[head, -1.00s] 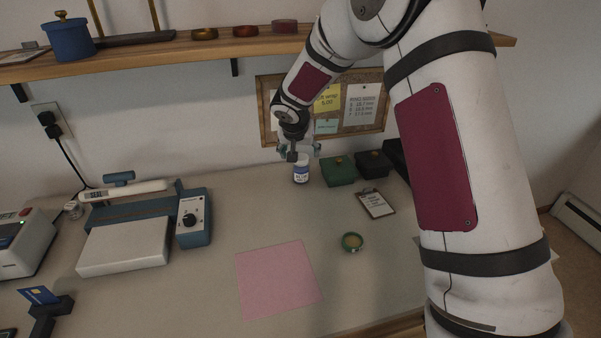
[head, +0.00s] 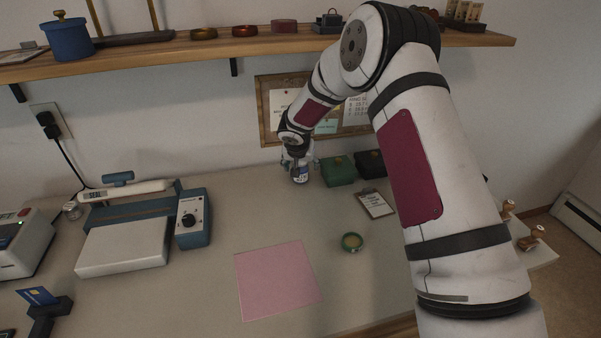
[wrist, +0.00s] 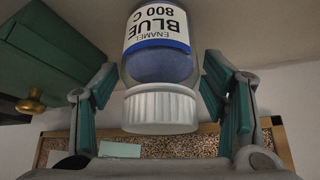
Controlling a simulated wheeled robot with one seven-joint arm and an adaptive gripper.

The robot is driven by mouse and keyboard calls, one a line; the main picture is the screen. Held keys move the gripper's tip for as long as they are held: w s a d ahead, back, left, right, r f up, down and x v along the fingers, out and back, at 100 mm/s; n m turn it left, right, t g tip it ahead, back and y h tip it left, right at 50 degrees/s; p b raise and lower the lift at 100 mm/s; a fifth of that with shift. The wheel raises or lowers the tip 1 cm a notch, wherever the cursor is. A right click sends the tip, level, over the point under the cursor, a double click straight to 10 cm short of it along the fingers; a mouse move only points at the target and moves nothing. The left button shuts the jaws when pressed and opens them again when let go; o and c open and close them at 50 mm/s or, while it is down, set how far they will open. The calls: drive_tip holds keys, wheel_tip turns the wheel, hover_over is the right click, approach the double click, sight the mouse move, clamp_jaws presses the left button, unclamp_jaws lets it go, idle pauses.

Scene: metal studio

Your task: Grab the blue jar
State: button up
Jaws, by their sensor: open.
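The blue jar (head: 301,176) stands on the counter near the back wall, in front of the pinboard. In the wrist view the jar (wrist: 160,62) fills the upper middle, with a white ribbed cap and a label reading ENAMEL BLUE 800 C. My gripper (head: 297,165) is at the jar's upper part in the head view. In the wrist view its two green-padded fingers (wrist: 160,90) are open, one on each side of the jar, with a visible gap on the right and a small or unclear one on the left.
A green box (head: 338,171) and a dark box (head: 370,163) stand just right of the jar. A clipboard (head: 375,204), a small green-rimmed dish (head: 352,242) and a pink sheet (head: 278,280) lie nearer. A wooden shelf (head: 270,44) runs above.

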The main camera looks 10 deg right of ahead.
drive_tip(key=shift+c, duration=0.2)
drive_tip(key=c, duration=1.3)
drive_tip(key=shift+c, duration=0.2)
drive_tip(key=shift+r, duration=0.15)
